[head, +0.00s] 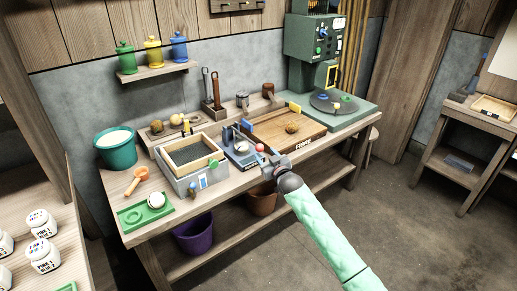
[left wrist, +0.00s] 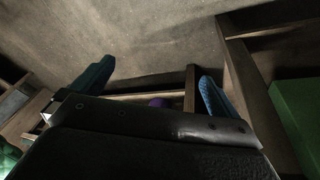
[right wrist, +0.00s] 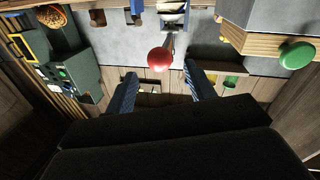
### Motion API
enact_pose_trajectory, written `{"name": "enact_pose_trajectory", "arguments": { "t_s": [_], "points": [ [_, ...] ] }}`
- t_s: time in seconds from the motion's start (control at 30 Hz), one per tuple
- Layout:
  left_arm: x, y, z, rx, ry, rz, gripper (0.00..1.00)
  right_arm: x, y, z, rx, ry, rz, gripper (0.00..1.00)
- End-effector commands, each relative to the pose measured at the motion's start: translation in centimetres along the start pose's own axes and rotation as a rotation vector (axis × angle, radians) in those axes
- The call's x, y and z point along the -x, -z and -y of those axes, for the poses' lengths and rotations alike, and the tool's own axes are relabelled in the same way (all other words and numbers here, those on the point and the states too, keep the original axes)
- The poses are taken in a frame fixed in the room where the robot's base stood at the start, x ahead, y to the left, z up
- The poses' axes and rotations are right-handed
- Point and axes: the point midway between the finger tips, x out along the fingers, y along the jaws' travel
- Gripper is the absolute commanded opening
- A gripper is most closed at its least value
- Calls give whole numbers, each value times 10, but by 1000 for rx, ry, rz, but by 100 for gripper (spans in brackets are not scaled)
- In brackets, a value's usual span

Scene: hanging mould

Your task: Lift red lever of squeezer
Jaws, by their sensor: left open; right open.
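The squeezer (head: 240,150) is a blue-grey device standing at the middle of the workbench's front. Its lever ends in a round red knob (head: 260,148). My right gripper (head: 267,164) is at the bench's front edge, just below the knob in the head view. In the right wrist view the red knob (right wrist: 158,59) shows ahead, between the two open blue fingers (right wrist: 160,75) and near their tips. I cannot tell whether they touch it. My left gripper (left wrist: 155,80) is open and empty in its own wrist view and does not show in the head view.
A wooden-framed box (head: 195,163) with a green knob (head: 214,164) stands left of the squeezer. A wooden board (head: 285,131) lies right of it. A green tray (head: 145,212) and a teal bucket (head: 115,150) are farther left. A purple bucket (head: 194,235) is under the bench.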

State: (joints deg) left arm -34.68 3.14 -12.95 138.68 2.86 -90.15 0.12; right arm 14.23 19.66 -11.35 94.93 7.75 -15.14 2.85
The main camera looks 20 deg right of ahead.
Motion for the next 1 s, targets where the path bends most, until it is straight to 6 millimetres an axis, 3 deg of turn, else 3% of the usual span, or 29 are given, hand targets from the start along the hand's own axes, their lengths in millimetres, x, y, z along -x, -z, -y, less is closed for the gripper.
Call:
{"name": "enact_pose_trajectory", "arguments": {
  "t_s": [0.4, 0.83, 0.87, 1.0],
  "points": [
    [21, -4, 9, 13, 26, 38, 100, -54, 1, 0, -1, 0, 1, 54],
    [24, -5, 10, 16, 28, 46, 100, -62, 0, 0, 0, 0, 1, 54],
    [24, -5, 10, 16, 28, 46, 100, -62, 0, 0, 0, 0, 1, 52],
    [23, -5, 10, 17, 29, 46, 100, -62, 0, 0, 0, 0, 1, 25]
  ]
}}
